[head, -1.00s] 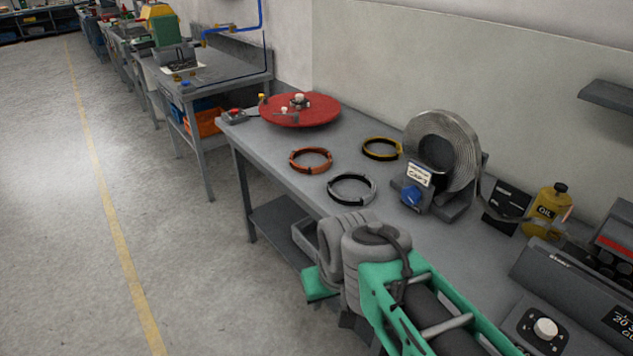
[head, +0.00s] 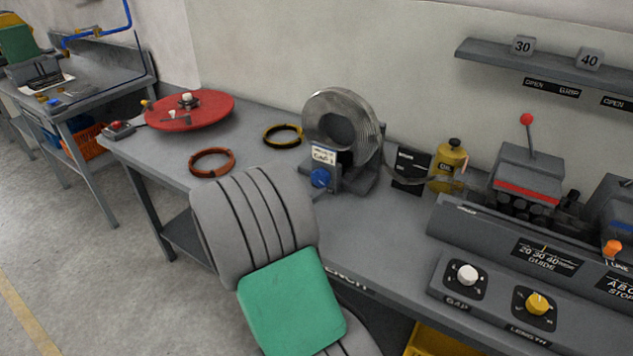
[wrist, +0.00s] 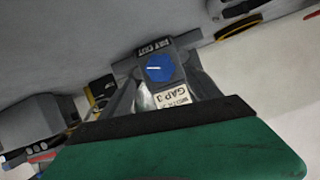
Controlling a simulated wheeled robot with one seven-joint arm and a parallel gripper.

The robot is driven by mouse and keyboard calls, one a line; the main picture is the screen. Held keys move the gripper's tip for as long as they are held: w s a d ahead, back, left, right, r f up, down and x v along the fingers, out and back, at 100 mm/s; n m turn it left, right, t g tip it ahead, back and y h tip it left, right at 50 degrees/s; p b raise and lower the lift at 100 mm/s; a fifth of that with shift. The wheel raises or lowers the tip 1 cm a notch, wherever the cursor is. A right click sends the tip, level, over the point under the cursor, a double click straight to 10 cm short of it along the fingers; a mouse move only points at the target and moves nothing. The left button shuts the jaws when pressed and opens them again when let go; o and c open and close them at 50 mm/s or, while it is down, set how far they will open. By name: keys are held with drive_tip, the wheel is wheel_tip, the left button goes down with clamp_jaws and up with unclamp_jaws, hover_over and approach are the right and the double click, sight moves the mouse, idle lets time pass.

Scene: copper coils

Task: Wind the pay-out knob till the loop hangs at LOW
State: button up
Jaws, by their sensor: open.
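The blue pay-out knob (head: 320,178) is on the front of the grey stand under a large metal strip coil (head: 311,112). In the wrist view the knob (wrist: 159,68) shows a white pointer line, below the "PAY OUT" lettering. A strip loop (head: 405,181) runs right from the coil past a dark panel (head: 411,163). The panel's marks are too small to read, so I cannot tell the loop's level. My gripper (wrist: 165,119) shows as a green body with a dark edge, open and apart from the knob. In the head view my arm hides it.
A red turntable (head: 190,112), an orange ring (head: 212,163) and a yellow-black ring (head: 283,136) are on the bench left of the coil. A yellow oil can (head: 449,166) stands right of the panel. A console with a white knob (head: 467,275) and a yellow knob (head: 537,303) fills the front right.

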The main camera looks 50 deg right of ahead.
sight(318, 180)
drive_tip(key=p+x, duration=0.1)
drive_tip(key=x, duration=0.6)
drive_tip(key=c, duration=1.4)
